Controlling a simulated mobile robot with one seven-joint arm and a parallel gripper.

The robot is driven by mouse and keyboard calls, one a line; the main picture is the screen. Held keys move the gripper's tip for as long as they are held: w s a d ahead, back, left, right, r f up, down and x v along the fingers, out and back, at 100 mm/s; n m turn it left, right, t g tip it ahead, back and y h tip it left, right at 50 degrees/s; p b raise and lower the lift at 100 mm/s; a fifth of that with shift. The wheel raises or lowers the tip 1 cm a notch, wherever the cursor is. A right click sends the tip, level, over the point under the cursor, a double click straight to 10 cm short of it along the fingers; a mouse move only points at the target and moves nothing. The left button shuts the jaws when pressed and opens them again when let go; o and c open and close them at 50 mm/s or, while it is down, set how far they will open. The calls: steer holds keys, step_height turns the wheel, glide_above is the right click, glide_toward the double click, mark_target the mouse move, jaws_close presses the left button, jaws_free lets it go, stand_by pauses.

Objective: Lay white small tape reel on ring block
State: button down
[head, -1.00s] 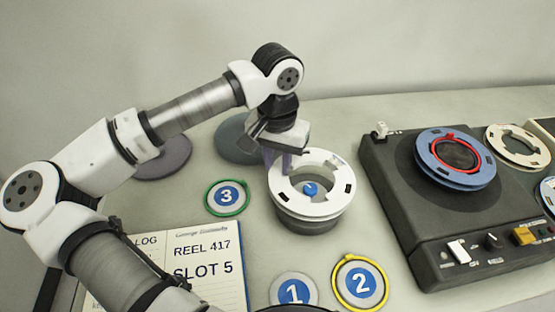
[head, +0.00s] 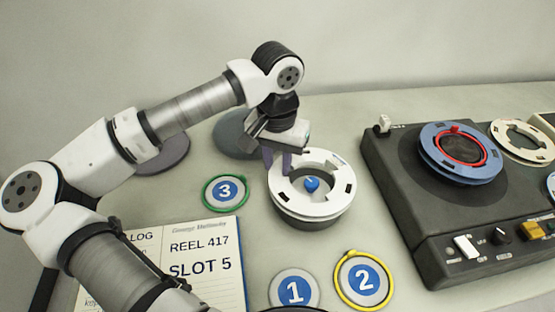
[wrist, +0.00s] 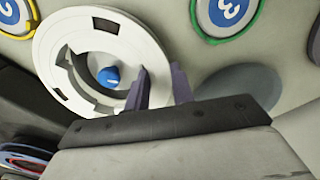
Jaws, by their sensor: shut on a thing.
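The white small tape reel (head: 339,205) lies roughly level over the dark grey ring block (head: 304,224), and its rim covers most of the block's top. A blue knob (head: 312,184) shows up through the reel's open centre. I cannot tell whether the reel fully touches the block. My gripper (head: 277,165) is shut on the reel's far left rim. In the wrist view, my gripper's fingers (wrist: 160,85) straddle the rim of the white reel (wrist: 55,50), and the blue knob (wrist: 108,77) shows in its hole.
A dark tape deck (head: 405,205) at right carries a blue reel (head: 458,170) with a red ring. A cream reel (head: 522,142) is behind it. Discs marked 3 (head: 226,191), 1 (head: 294,291) and 2 (head: 363,279) lie around the block. An open logbook (head: 205,260) lies at front left.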

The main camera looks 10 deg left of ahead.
mark_target(277, 168)
steer(key=shift+f+b, duration=1.6)
steer(key=shift+b, duration=0.35)
stand_by(0.5)
steer(key=c, duration=1.1)
jaws_free()
steer(key=c, duration=0.4)
steer(key=shift+r, duration=0.15)
steer(key=shift+r+p, duration=2.55)
steer(key=shift+r, duration=1.85)
